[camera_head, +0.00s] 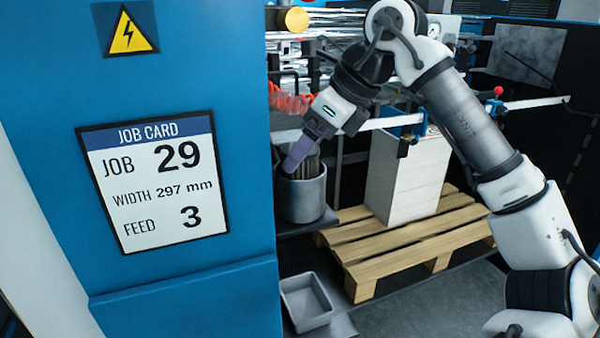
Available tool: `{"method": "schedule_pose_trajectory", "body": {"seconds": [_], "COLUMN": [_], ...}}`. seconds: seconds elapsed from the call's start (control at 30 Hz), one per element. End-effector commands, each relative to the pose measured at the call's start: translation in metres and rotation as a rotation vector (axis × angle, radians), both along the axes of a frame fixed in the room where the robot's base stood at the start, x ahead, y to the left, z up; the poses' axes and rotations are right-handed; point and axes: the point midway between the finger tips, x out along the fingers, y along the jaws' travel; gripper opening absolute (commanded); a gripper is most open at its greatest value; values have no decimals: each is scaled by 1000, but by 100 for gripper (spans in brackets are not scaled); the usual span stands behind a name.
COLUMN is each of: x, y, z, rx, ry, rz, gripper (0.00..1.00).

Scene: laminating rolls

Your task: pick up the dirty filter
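A dark ribbed cylinder, which looks like the dirty filter (311,166), stands upright in a round grey metal housing (303,202). Its top part shows above the rim and the rest is hidden inside. My gripper (293,164) points down and to the left at the filter's upper left side, in front of it. Only one purple-grey finger shows clearly. I cannot tell whether the gripper touches the filter or is closed on it.
A blue cabinet (180,280) with a job card (155,186) stands close at the left. An empty grey tray (306,304) lies low in front. A wooden pallet (400,240) carries a white stack (408,176). A horizontal bar (530,103) and red coiled hose (288,102) are near my arm.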

Motion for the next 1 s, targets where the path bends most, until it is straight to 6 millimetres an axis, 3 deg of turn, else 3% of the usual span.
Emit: {"method": "schedule_pose_trajectory", "body": {"seconds": [0.37,0.83,1.0], "x": [3,3,3], "y": [7,7,7], "z": [-12,-12,-11], "rx": [1,1,1], "ry": [1,1,1], "rz": [-2,-2,-2], "gripper": [83,21,21]}}
